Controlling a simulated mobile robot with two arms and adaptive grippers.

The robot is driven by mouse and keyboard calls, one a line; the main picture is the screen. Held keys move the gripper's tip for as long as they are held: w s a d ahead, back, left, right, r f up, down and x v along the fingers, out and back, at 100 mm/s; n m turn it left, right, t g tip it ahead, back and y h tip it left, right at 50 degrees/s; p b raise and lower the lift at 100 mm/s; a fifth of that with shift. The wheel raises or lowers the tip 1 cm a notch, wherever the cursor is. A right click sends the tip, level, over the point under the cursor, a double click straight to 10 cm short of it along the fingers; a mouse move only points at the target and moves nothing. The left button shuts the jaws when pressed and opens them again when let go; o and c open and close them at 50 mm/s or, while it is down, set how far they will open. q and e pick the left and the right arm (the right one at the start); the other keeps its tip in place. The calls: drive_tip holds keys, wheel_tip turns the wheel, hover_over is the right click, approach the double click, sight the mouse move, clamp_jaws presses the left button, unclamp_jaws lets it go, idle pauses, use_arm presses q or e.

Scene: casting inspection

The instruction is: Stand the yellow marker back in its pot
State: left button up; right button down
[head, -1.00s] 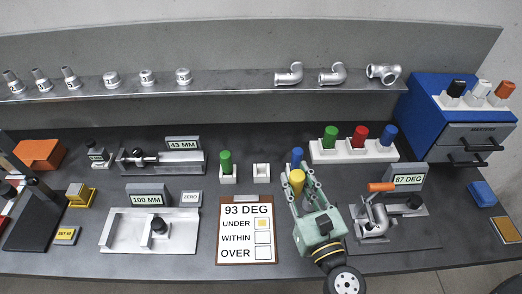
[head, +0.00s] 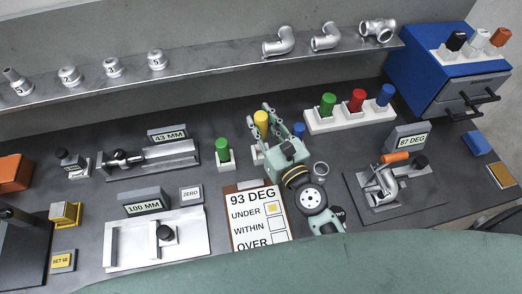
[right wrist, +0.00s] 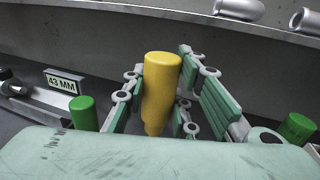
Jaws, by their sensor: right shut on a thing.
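The yellow marker (head: 261,121) is held upright between the fingers of my right gripper (head: 268,124). The right wrist view also shows the yellow marker (right wrist: 160,90) between the green-padded fingers (right wrist: 158,95). A white pot (head: 257,156) shows in part just left of and below the gripper, between the green marker and the blue marker. The gripper hides most of this pot and the marker's lower end. I cannot tell whether the marker is inside the pot or above it. My left gripper is not in view.
Close on the left, a green marker (head: 223,150) stands in its own pot. A blue marker (head: 298,130) stands close on the right. A white rack (head: 321,124) with green, red and blue markers is farther right. A clipboard (head: 243,240) lies in front.

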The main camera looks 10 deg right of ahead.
sight(264, 137)
wheel_tip(264, 137, down, 4)
drive_tip(key=shift+w+r+b, duration=0.1)
drive_tip(key=shift+r+b, duration=0.05)
drive_tip(key=shift+b, duration=0.6)
drive_tip(key=shift+f, duration=0.3)
wheel_tip(264, 137, down, 4)
drive_tip(key=shift+r+b, duration=0.2)
drive_tip(key=shift+b, duration=0.95)
drive_tip(key=shift+f, duration=0.25)
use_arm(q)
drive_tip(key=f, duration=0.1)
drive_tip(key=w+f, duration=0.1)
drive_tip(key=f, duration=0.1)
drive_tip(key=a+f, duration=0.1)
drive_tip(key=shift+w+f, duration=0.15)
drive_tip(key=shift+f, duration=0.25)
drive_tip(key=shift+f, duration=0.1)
use_arm(e)
drive_tip(key=shift+f+b, duration=0.25)
drive_tip(key=shift+b, duration=0.05)
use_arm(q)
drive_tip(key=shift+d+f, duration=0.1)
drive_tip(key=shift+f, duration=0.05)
use_arm(e)
drive_tip(key=c, duration=1.4)
unclamp_jaws()
drive_tip(key=shift+c, duration=0.2)
